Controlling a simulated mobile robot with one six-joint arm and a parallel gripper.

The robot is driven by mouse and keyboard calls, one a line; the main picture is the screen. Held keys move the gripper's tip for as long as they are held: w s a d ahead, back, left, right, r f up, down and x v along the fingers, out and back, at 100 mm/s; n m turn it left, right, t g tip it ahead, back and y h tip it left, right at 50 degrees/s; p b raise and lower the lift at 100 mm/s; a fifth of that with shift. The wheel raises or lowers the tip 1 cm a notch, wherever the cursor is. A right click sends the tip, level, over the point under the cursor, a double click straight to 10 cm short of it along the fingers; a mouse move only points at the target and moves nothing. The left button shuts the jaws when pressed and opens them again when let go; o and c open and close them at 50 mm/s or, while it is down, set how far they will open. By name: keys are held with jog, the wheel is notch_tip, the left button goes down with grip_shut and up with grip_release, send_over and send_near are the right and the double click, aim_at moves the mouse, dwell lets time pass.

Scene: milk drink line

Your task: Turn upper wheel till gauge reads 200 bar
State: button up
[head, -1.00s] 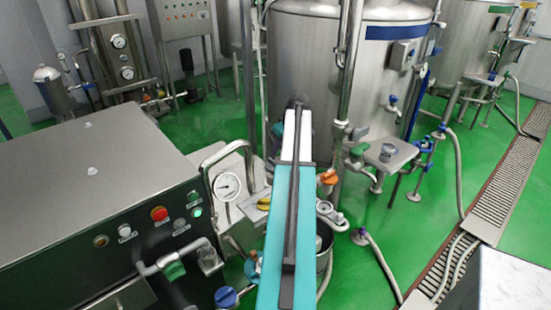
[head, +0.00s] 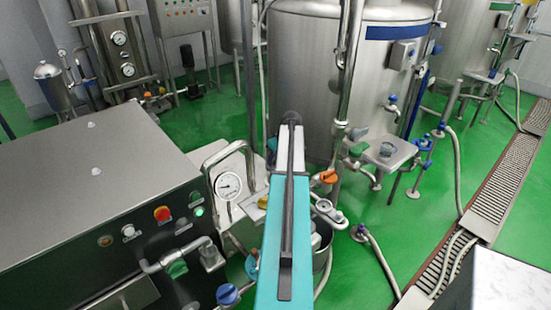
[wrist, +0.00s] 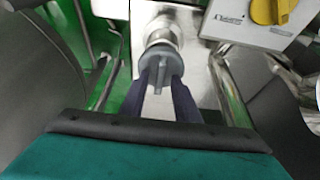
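The round pressure gauge (head: 228,185), white-faced, stands beside the dark machine in the head view; its needle is too small to read. A grey wheel (wrist: 160,58) with a raised bar across it sits on a metal fitting in the wrist view. My gripper (wrist: 161,82) has its two dark fingers apart, one on each side of this wheel. I see a pale gap between the fingers below the bar, and cannot tell whether they touch the wheel. In the head view my arm hides my gripper and this wheel.
A yellow knob (wrist: 270,10) on a light box is close to the right of the fingers. An orange handle (head: 328,177) and a hose are right of my arm. The dark machine (head: 110,200) stands left; a steel tank (head: 305,80) stands behind.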

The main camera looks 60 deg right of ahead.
jog(key=shift+c, duration=0.4)
grip_shut()
jog(key=shift+a+m+b, duration=0.1)
jog(key=shift+m+b, duration=0.35)
jog(key=shift+m, duration=0.05)
jog(key=m+h+b, duration=0.1)
jog(key=m+b, duration=0.1)
jog(key=m, duration=0.1)
jog(key=shift+w+a+f+g, duration=0.1)
jog(key=shift+g, duration=0.3)
jog(key=shift+w+m+g+h+b, duration=0.1)
jog(key=shift+m+g+h+b, duration=0.4)
jog(key=shift+m, duration=0.7)
jog(key=shift+m+g+h+b, duration=0.25)
jog(key=shift+m+b, duration=0.3)
jog(key=shift+m, duration=0.65)
jog(key=shift+o, duration=0.4)
grip_release()
